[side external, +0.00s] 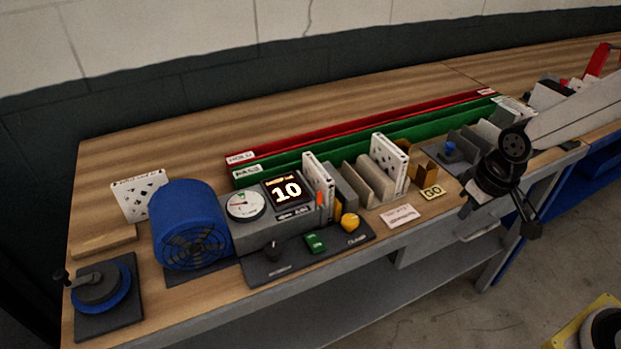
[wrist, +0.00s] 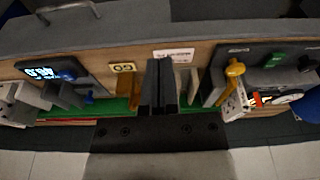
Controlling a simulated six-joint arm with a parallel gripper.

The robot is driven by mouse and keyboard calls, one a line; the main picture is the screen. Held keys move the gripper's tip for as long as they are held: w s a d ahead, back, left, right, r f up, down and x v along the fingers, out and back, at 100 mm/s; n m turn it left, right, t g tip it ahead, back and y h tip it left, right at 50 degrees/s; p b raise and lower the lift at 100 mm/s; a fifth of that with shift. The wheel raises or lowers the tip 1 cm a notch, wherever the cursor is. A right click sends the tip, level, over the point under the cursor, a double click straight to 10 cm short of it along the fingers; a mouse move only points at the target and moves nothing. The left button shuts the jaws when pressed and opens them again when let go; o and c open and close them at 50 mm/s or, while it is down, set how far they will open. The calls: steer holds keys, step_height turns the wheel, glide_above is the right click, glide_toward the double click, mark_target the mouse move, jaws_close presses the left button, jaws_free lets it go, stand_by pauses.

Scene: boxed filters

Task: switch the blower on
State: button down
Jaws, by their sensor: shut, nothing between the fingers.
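The blower (side external: 190,225) is a blue drum with a dark round grille at the left of the bench; a blue edge of it shows in the wrist view (wrist: 312,106). In front of the gauge unit lies a dark control panel (side external: 258,270) with a black knob (side external: 273,251), a green switch (side external: 316,242) and a yellow knob (side external: 349,221). The green switch also shows in the wrist view (wrist: 275,61). Its labels are too small to read surely. My gripper (side external: 531,230) is shut and empty, over the bench's front edge, right of the panel and apart from it.
A grey unit carries a round gauge (side external: 246,205) and a lit display (side external: 286,189) reading 10. White perforated filters (side external: 389,163) stand in a slotted rack right of it. Red (side external: 350,130) and green (side external: 390,132) rails run behind. A blue-rimmed turntable (side external: 101,287) sits at far left.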

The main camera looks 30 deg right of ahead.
steer(key=s+d, duration=0.1)
steer(key=s, duration=0.1)
steer(key=shift+s+d+f+m, duration=0.2)
steer(key=shift+s+d+m, duration=0.1)
steer(key=shift+d, duration=0.05)
steer(key=shift+w, duration=0.1)
step_height(320, 180, up, 6)
steer(key=n+g, duration=0.2)
steer(key=n, duration=1.6)
glide_above(312, 237)
steer(key=shift+r, duration=0.1)
step_height(312, 237, down, 14)
steer(key=shift+f, duration=0.1)
